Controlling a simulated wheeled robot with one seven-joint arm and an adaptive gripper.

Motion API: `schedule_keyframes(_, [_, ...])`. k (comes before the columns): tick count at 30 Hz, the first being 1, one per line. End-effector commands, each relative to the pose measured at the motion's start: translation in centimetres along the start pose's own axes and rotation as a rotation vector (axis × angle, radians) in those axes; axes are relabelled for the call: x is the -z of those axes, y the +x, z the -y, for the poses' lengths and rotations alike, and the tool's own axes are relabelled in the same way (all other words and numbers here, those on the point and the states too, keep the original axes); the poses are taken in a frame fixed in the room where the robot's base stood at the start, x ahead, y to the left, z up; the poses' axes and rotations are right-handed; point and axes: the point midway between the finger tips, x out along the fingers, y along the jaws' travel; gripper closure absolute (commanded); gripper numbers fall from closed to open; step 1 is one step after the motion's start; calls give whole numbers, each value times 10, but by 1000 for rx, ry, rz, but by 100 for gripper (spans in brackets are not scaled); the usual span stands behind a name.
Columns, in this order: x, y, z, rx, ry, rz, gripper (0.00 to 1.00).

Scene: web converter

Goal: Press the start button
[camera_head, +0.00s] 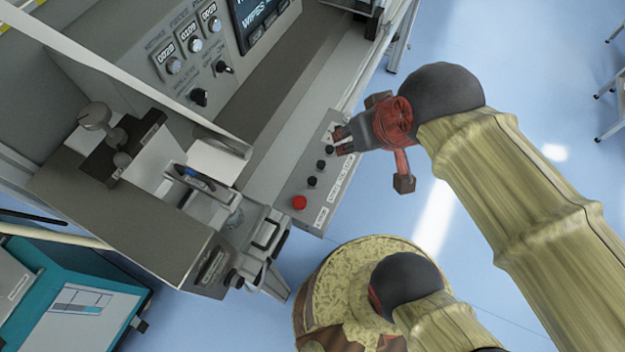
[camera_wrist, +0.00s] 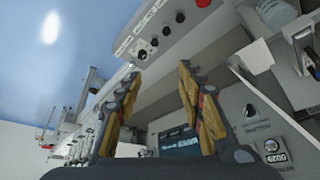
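A narrow grey control panel (camera_head: 316,190) runs along the machine's front edge in the head view. It carries a red button (camera_head: 299,202) at its near end and several black buttons (camera_head: 321,164) in a row beyond it. The labels are too small to read surely, so I cannot tell which is the start button. My gripper (camera_head: 341,141) is at the far end of this row, its fingers pointing at the panel; contact cannot be told. In the wrist view my gripper (camera_wrist: 159,70) is open and empty, with the black buttons (camera_wrist: 166,29) and red button (camera_wrist: 203,3) beyond the fingertips.
The machine's upright panel has several dials (camera_head: 194,44), knobs (camera_head: 199,97) and a screen (camera_head: 262,20). A clamp-like fixture (camera_head: 265,240) stands near the red button. A teal cabinet (camera_head: 70,300) is at lower left. Open blue floor (camera_head: 540,90) lies to the right.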

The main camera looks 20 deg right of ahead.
Motion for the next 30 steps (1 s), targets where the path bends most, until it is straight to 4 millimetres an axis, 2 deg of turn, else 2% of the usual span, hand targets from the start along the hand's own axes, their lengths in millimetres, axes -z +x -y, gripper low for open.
schedule_keyframes(19, [0, 0, 0, 0, 0, 0, 100])
schedule_keyframes(30, [0, 0, 0, 0, 0, 0, 100])
